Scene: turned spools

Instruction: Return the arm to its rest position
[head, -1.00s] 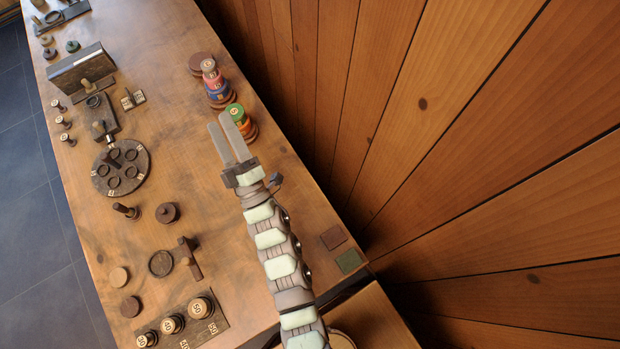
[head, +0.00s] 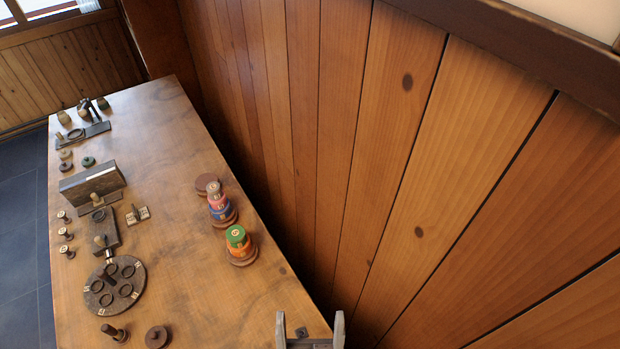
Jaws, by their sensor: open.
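My gripper (head: 310,331) shows at the bottom edge of the head view, right of centre. Its two fingers stand apart with nothing between them, so it is open and empty. The rest of my arm is below the frame. The gripper is near the table's right edge by the wood wall, and apart from the spool stacks.
The wooden table (head: 190,285) carries a green-topped stack (head: 237,238), a pink and blue stack (head: 219,205), a round ringed plate (head: 115,288), a dark upright board (head: 92,182) and several small spools. A plank wall (head: 400,200) borders its right side.

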